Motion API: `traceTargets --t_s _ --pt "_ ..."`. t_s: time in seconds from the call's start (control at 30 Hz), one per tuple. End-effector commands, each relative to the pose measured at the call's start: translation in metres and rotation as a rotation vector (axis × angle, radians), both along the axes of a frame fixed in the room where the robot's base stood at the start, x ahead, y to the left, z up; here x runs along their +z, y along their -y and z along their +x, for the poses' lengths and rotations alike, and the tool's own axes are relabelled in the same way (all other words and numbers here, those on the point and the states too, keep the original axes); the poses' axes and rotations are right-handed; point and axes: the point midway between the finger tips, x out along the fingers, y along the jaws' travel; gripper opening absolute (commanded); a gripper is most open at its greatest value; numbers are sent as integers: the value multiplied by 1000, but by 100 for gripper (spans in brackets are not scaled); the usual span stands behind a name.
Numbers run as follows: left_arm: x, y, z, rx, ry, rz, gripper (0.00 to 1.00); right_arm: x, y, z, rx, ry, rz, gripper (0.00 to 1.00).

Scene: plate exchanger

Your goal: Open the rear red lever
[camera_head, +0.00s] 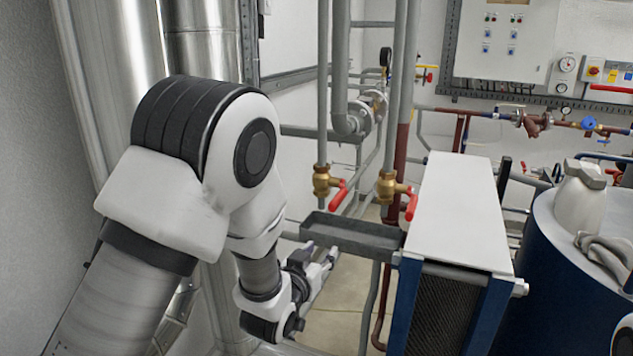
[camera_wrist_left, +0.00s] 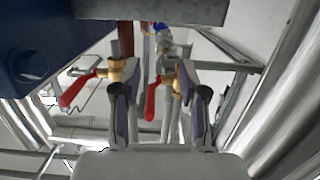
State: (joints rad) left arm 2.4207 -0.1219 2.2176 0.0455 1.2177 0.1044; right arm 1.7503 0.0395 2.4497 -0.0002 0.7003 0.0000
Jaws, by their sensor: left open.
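Two brass valves with red levers sit on vertical grey pipes. The left red lever (camera_head: 338,197) and the right red lever (camera_head: 411,207) both slant down from their valves; I cannot tell for sure which is the rear one. My left gripper (camera_head: 331,258) is low, below the grey tray and the levers, partly hidden by its own wrist. In the left wrist view its open fingers (camera_wrist_left: 151,82) are spread, with one red lever (camera_wrist_left: 150,98) seen between them and apparently farther off. The other red lever (camera_wrist_left: 78,90) is left of the fingers. My right gripper is out of view.
A grey tray (camera_head: 352,235) lies just above my left gripper, beside the white-topped plate exchanger (camera_head: 458,205). Vertical pipes stand close to the levers. Large metal ducts (camera_head: 118,70) are at the left, and a blue tank (camera_head: 560,280) at the right.

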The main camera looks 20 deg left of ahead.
Motion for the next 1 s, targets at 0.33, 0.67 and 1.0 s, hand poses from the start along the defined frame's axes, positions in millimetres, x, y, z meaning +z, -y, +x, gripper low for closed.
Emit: traceTargets --t_s 0.33,0.67,1.0 --pt "95 7 24 -12 152 17 43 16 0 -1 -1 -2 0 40" --pt "93 9 79 -11 151 17 43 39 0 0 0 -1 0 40" --pt "90 9 83 -12 150 17 18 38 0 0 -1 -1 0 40"
